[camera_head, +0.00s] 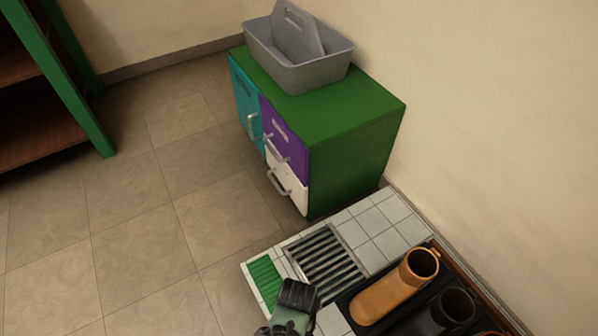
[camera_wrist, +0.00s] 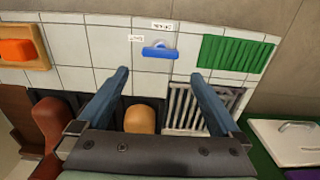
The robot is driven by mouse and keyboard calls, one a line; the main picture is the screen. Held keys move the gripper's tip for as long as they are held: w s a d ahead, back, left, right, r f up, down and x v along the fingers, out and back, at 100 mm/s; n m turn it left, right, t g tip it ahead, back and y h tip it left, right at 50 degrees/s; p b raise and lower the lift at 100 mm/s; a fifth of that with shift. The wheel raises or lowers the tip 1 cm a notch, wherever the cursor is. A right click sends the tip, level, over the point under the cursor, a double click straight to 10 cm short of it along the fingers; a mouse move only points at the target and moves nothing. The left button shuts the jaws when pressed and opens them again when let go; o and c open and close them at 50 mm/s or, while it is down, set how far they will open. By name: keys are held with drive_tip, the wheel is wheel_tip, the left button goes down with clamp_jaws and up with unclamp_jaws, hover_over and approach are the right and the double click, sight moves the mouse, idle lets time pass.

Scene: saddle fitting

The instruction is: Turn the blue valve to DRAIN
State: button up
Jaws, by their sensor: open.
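The blue valve (camera_wrist: 160,51) shows in the wrist view as a bar-shaped handle lying roughly level on white tiles. One small white label (camera_wrist: 162,26) is above it and another label (camera_wrist: 136,38) is at its upper left. Their lettering is too small to read. My gripper (camera_wrist: 160,74) is open and empty, its two fingers spread to either side below the valve, apart from it. In the head view my gripper (camera_head: 294,302) is at the bottom edge, near the metal grate. I cannot make out the valve in the head view.
A metal grate (camera_head: 325,262) and a green slatted panel (camera_head: 265,281) adjoin the white tiles. Boots (camera_head: 397,287) stand on a dark tray at lower right. A green cabinet (camera_head: 352,160) carries a grey caddy (camera_head: 300,62). The floor at left is clear.

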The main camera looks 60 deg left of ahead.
wheel_tip(320, 180, down, 10)
drive_tip(key=b, duration=0.6)
drive_tip(key=shift+f+b, duration=0.15)
drive_tip(key=shift+b, duration=0.2)
drive_tip(key=c, duration=1.1)
drive_tip(key=shift+o, duration=0.2)
